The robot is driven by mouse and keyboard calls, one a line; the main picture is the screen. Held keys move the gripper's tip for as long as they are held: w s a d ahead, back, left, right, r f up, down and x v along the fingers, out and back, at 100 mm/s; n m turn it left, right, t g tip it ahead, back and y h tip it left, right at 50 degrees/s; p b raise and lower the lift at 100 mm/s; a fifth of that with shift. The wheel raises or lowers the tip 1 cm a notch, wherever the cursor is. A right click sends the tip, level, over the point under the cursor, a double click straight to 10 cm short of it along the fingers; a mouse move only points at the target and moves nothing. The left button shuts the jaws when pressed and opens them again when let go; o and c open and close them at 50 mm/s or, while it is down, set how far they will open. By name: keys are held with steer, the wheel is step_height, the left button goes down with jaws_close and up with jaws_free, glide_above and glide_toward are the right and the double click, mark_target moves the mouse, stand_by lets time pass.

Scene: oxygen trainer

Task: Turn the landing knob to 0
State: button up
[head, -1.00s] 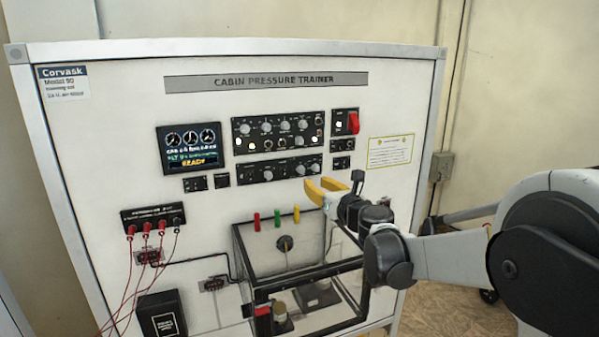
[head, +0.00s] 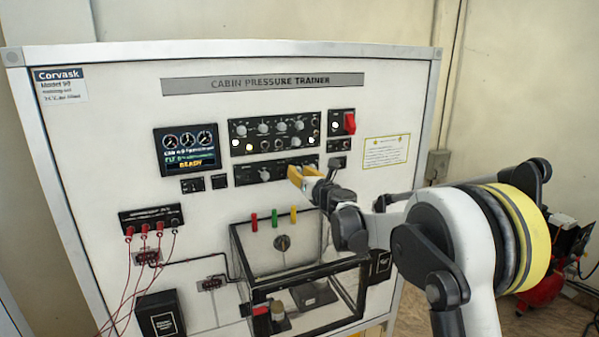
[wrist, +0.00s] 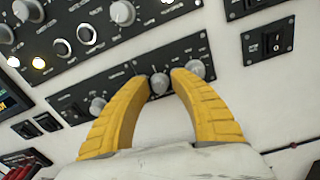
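The lower knob panel (head: 262,172) is a black strip on the white trainer front. In the wrist view it carries a left knob (wrist: 97,106), a middle knob (wrist: 159,84) and a right knob (wrist: 195,69). Their labels are too blurred to tell which is the landing knob. My gripper (head: 300,178) has yellow fingers and is at the right part of this strip. In the wrist view my gripper (wrist: 159,76) is open, its tips on either side of the middle knob. I cannot tell whether they touch it. The right fingertip is close to the right knob.
An upper knob panel (head: 275,134) with lit buttons sits just above. A red switch (head: 349,123) is at its right and a display (head: 187,149) at its left. Below, a clear box with a black frame (head: 255,292) juts out. Red leads (head: 128,262) hang lower left.

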steer(key=shift+c, duration=0.4)
jaws_close()
